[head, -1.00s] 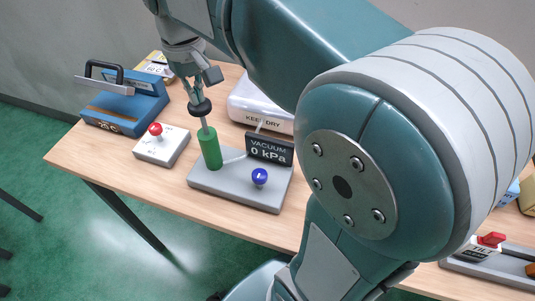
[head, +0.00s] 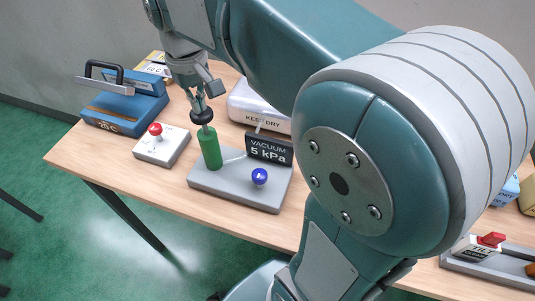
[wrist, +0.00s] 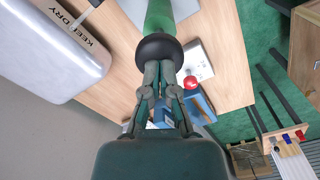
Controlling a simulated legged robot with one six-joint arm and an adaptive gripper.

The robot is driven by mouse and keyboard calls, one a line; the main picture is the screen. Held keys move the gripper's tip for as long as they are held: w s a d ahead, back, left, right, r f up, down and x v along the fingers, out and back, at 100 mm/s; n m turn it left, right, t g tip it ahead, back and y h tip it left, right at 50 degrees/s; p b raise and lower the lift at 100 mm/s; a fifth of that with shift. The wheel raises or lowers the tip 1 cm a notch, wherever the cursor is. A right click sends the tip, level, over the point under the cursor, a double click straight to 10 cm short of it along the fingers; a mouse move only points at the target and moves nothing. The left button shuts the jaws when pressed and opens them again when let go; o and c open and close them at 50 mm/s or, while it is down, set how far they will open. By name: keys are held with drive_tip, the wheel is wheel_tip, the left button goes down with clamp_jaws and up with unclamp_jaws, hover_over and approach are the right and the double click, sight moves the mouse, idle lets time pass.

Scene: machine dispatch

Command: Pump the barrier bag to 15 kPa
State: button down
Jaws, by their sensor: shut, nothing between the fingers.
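The hand pump is a green cylinder (head: 210,149) with a black knob (head: 201,116) on a short rod, standing on a grey base (head: 235,190). My gripper (head: 201,101) is shut and empty, its fingertips against the top of the knob. In the wrist view the closed fingers (wrist: 160,68) meet the black knob (wrist: 158,50), with the green cylinder (wrist: 158,16) beyond. The display (head: 269,149) reads VACUUM 5 kPa. A blue knob (head: 259,176) sits on the base. The white barrier bag (head: 258,108), marked KEEP DRY, lies behind the display, partly hidden by my arm.
A white box with a red button (head: 155,130) stands left of the pump. A blue sealer-like device (head: 125,105) with a black handle is at the far left. A red-handled TILT fixture (head: 490,240) is at the right. The table front between is clear.

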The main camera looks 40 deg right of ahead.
drive_tip(key=shift+r, duration=3.5)
wheel_tip(320, 180, up, 4)
drive_tip(key=shift+f, duration=3.2)
